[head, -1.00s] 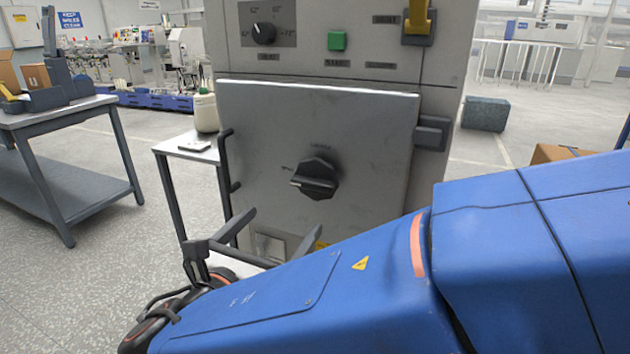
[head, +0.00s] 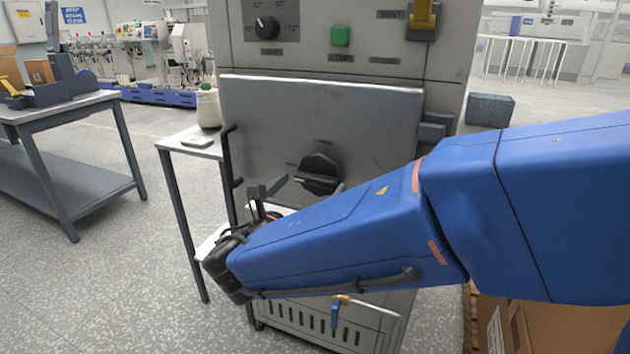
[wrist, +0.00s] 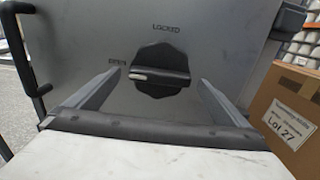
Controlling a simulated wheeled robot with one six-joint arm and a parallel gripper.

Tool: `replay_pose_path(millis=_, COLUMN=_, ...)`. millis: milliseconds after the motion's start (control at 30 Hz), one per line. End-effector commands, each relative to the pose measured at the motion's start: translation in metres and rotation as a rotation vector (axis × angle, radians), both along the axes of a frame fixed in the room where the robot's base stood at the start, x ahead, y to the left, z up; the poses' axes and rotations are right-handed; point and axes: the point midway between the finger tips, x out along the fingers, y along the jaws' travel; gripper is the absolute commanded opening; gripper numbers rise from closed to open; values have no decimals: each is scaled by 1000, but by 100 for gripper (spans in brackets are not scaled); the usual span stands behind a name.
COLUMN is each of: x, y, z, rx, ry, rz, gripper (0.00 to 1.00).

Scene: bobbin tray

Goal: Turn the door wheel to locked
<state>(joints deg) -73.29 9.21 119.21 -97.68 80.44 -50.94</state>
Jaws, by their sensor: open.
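The door wheel (head: 318,174) is a black knob with a bar grip on the grey cabinet door (head: 270,115). In the wrist view the wheel (wrist: 160,72) has its bar lying nearly level, its pale-marked end pointing left toward a small label that seems to read "OPEN". The word "LOCKED" stands above the wheel. My gripper (wrist: 150,92) is open, its two fingers spread on either side below the wheel, apparently not touching it. In the head view my gripper (head: 298,190) is in front of the door, just below and left of the wheel, partly behind my blue arm.
A dark handle (head: 228,155) runs down the door's left edge, and a latch block (head: 432,128) is at its right. A small side table (head: 185,142) with a bottle (head: 208,107) stands left. A cardboard box (wrist: 290,110) stands right of the cabinet.

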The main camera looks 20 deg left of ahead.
Motion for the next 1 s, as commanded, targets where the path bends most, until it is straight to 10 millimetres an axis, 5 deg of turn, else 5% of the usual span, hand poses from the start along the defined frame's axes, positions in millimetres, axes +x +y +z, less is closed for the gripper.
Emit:
replay_pose_path(millis=300, x=34, y=-4, z=0, rx=0, ry=0, rz=-2, gripper=100)
replay_pose_path(millis=667, x=37, y=-3, z=0, rx=0, ry=0, rz=0, gripper=100)
replay_pose_path(millis=800, x=37, y=-3, z=0, rx=0, ry=0, rz=0, gripper=67)
replay_pose_path(millis=1000, x=37, y=-3, z=0, rx=4, ry=0, rz=-1, gripper=65)
